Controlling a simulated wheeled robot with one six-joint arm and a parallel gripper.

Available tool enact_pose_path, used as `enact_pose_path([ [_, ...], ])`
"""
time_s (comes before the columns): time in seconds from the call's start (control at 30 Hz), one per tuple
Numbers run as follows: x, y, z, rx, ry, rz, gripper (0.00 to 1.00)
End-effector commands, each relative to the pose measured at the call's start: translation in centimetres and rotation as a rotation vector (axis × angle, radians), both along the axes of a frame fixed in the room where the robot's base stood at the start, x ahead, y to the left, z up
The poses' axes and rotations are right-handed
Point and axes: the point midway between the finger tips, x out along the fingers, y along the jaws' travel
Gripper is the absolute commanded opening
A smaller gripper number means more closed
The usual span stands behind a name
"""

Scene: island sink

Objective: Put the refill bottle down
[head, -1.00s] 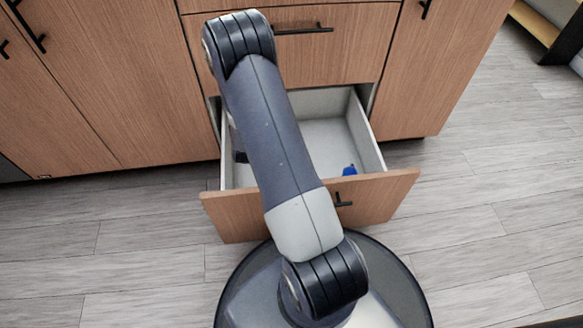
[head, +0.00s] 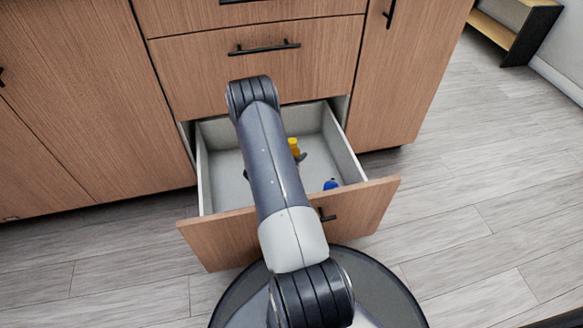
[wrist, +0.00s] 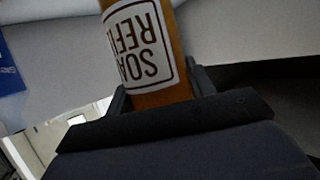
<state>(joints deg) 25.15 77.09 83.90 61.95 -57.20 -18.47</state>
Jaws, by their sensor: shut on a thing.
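The refill bottle is orange with a white label reading "SOAP REFILL", and its middle fills the upper centre of the wrist view (wrist: 170,92). My gripper (wrist: 163,88) is shut on it, with a dark finger on either side. In the head view, the yellow-orange top of the bottle (head: 294,146) shows just right of my arm, within the outline of the open drawer (head: 339,146). The dark tip of my gripper shows beside it. My arm hides most of the gripper. I cannot tell whether the bottle's base touches the drawer floor.
A small blue object (head: 331,184) lies in the drawer's front right corner. The drawer's side walls and wooden front (head: 365,207) surround the gripper. Closed wooden cabinets (head: 395,75) stand behind and on both sides. Bare drawer floor shows left of my arm.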

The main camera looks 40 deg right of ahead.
Motion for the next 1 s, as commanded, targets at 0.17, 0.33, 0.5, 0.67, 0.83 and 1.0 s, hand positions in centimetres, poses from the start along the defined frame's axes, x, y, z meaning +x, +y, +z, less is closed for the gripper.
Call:
enact_pose_path([
  [0.17, 0.1, 0.0, -2.0, -0.002, -0.002, 0.001, 0.25],
  [0.33, 0.1, 0.0, -4.4, -0.002, -0.002, 0.001, 0.25],
  [0.5, 0.1, 0.0, -4.3, -0.003, -0.003, 0.002, 0.25],
  [0.67, 0.1, 0.0, -4.5, -0.002, -0.002, 0.002, 0.25],
  [0.83, 0.1, 0.0, -4.6, -0.002, -0.001, 0.002, 0.60],
  [1.0, 0.1, 0.0, -4.6, -0.001, -0.002, 0.001, 0.73],
])
